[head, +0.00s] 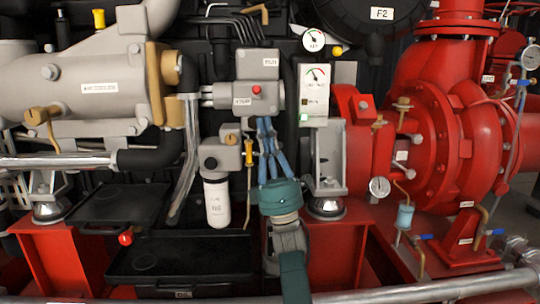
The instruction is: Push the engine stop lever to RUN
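No part in the head view is readably labelled as the engine stop lever, so I cannot tell it for certain. A red ball knob (125,239) shows at lower left, beside the black trays. A grey control box (257,97) with a red button on its front and small labels sits at upper centre. My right gripper (264,122) reaches up from below, its blue fingers drawn together at the tips just under this box. Nothing shows between the fingers. Whether they touch the box cannot be told. My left gripper is out of view.
A yellow-handled dipstick (249,152) and a white filter (217,202) are close left of my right gripper. A gauge panel (313,94) stands to its right. The large red pump (450,130) fills the right side. Black trays (180,255) lie at lower left.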

